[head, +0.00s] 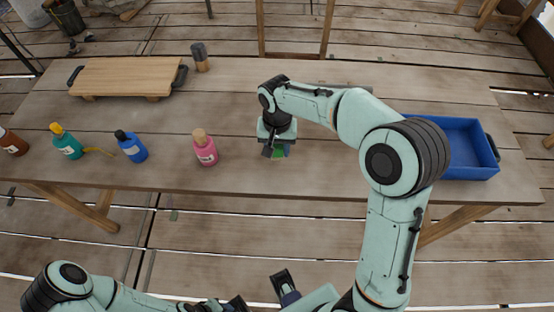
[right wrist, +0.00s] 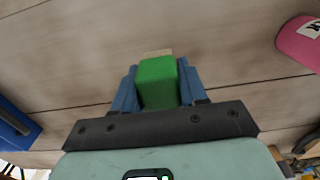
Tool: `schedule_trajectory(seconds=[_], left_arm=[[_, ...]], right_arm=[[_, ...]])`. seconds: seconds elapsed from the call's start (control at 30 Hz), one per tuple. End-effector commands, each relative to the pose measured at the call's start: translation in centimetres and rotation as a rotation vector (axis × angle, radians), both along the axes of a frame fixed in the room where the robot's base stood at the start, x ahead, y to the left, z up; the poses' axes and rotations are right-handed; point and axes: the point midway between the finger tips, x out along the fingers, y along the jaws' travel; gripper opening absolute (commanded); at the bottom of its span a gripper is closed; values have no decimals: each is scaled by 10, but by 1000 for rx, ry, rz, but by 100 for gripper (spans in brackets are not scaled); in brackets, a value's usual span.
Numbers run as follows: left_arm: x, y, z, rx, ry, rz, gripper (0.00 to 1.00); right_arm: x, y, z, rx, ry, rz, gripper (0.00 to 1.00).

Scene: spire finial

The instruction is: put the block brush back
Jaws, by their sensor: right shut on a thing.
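The block brush is a green block (right wrist: 158,82) with a pale beige strip at its far end. My right gripper (head: 277,150) is shut on it, with one blue finger on each side in the right wrist view. In the head view only a small green part (head: 279,153) shows below the gripper, over the front middle of the table, right of the pink bottle. I cannot tell whether the brush touches the table. My left gripper (head: 284,284) seems to be the dark part at the bottom edge, in front of the table; its fingers are unclear.
A blue tray (head: 493,153) is at the table's right end, partly behind my right arm. A pink bottle (head: 205,150), blue bottle (head: 131,147), teal bottle (head: 67,146) and brown bottle (head: 12,142) line the front left. A wooden board (head: 125,75) and dark-topped cylinder (head: 200,58) stand behind.

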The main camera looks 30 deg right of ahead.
Motion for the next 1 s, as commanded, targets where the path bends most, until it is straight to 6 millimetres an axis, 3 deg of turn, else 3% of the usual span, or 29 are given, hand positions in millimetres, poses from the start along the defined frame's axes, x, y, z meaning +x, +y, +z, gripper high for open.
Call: schedule_trajectory(seconds=[0.43, 0.9, 0.93, 1.0], left_arm=[[-2, 0, -7, 0, 2, 0, 43], [-3, 0, -10, 0, 3, 0, 43], [-3, 0, -9, 0, 3, 0, 43], [-3, 0, -9, 0, 3, 0, 43]], right_arm=[[0, 0, -54, 0, 1, 0, 14], [0, 0, -63, -1, -1, 1, 14], [0, 0, -62, 0, -1, 1, 52], [0, 0, -62, 0, -1, 1, 68]])
